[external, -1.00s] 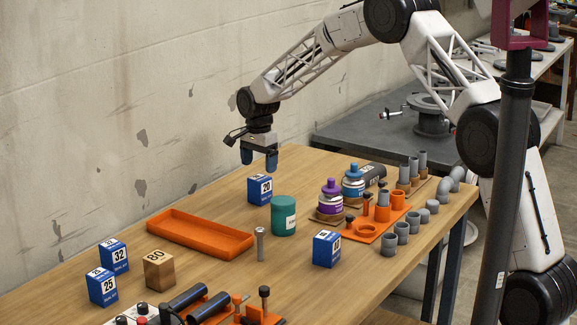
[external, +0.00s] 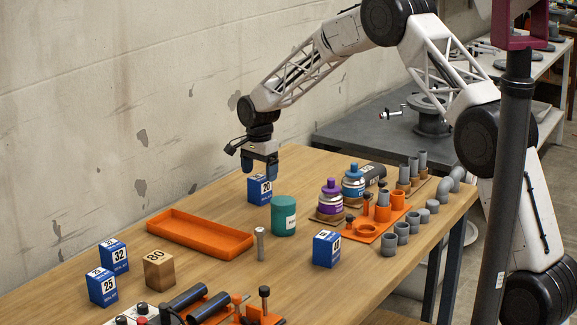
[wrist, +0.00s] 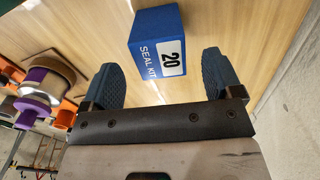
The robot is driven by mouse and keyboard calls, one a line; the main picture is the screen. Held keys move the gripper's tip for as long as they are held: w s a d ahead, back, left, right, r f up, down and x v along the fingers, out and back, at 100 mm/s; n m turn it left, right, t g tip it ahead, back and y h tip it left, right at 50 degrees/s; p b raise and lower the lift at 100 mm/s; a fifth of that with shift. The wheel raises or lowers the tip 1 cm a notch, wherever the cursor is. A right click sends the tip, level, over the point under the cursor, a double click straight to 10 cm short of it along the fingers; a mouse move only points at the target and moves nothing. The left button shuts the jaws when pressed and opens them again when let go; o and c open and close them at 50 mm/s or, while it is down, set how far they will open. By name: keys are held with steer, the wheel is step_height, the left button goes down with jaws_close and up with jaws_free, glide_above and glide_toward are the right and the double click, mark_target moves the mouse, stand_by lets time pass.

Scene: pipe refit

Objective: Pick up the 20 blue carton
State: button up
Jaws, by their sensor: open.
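The blue carton marked 20 (external: 260,190) stands upright on the wooden table, behind the green canister. In the wrist view the carton (wrist: 157,42) shows its "SEAL KIT" and 20 label, just beyond the fingertips and roughly between them. My gripper (external: 260,171) is open, pointing down over the carton, its blue fingers close to the carton's top. In the wrist view my gripper (wrist: 158,75) has its two dark blue pads spread wider than the carton, with nothing between them. I cannot tell whether a finger touches the carton.
The green canister (external: 283,216) stands close in front of the carton. An orange tray (external: 200,236) lies to the left, a bolt (external: 260,244) in front. Other blue cartons (external: 327,249) and a wooden block (external: 158,270) stand apart. Purple-capped (external: 331,198) and blue-capped bottles (external: 353,182) stand right.

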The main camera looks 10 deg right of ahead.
mark_target(260, 177)
steer(key=shift+f, duration=2.6)
steer(key=c, duration=1)
steer(key=shift+r, duration=5.05)
